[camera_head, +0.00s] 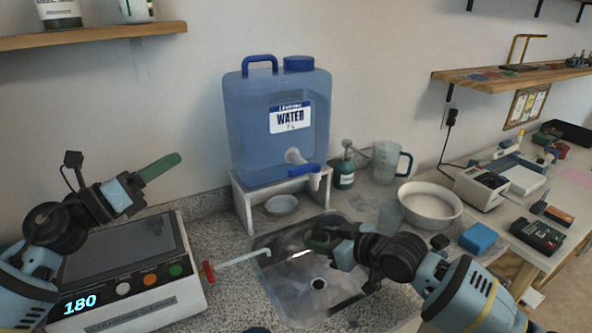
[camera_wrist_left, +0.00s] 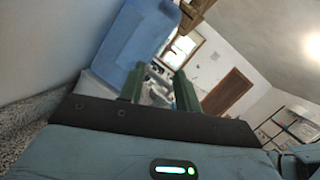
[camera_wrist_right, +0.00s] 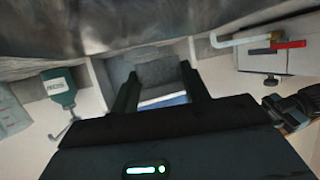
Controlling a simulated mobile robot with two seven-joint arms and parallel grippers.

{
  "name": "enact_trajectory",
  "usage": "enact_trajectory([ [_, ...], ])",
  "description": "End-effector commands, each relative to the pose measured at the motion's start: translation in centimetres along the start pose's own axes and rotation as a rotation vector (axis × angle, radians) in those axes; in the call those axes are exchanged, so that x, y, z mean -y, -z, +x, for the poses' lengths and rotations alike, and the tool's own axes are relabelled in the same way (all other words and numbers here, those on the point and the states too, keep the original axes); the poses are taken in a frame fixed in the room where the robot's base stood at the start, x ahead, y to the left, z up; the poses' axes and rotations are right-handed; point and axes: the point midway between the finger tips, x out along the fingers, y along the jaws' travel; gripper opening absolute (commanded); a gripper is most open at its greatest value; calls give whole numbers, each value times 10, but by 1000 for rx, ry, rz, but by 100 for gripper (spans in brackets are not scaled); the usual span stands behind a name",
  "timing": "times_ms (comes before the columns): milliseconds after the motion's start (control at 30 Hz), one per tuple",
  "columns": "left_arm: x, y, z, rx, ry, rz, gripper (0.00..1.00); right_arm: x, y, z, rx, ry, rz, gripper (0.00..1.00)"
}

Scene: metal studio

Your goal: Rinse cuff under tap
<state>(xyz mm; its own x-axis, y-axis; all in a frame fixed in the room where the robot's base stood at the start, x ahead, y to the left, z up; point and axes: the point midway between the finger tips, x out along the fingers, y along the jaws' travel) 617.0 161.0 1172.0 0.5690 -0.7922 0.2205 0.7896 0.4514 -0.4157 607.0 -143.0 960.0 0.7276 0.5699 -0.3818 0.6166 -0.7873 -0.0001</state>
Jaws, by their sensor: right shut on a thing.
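The tap (camera_head: 303,165), white with a blue lever, sits low on a blue water jug (camera_head: 250,115) on a white stand. A steel sink (camera_head: 300,300) lies in front of it. My right gripper (camera_head: 328,237) is low over the back of the sink, below and in front of the tap. In the right wrist view its fingers (camera_wrist_right: 158,88) are apart, closed on a dark grey piece (camera_wrist_right: 158,70), likely the cuff; its shape is not clear. In the head view the cuff cannot be told apart. My left gripper (camera_head: 160,167) is open and empty, raised left of the jug.
A small bowl (camera_head: 281,205) is under the tap. A green bottle (camera_head: 345,172), pitcher (camera_head: 386,162), white bowl (camera_head: 430,203) and blue block (camera_head: 478,238) stand right.

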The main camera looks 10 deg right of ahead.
Motion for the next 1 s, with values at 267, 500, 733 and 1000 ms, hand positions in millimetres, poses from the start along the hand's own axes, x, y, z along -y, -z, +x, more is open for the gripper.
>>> enact_trajectory([
  [267,48,59,58,-182,142,257,33,0,0,0,0,0,0,24],
  [500,65,89,75,-265,210,385,33,0,0,0,0,0,0,24],
  [733,68,95,77,-279,222,408,33,0,0,0,0,0,0,24],
  [1000,72,100,97,-277,223,406,33,0,0,0,0,0,0,24],
])
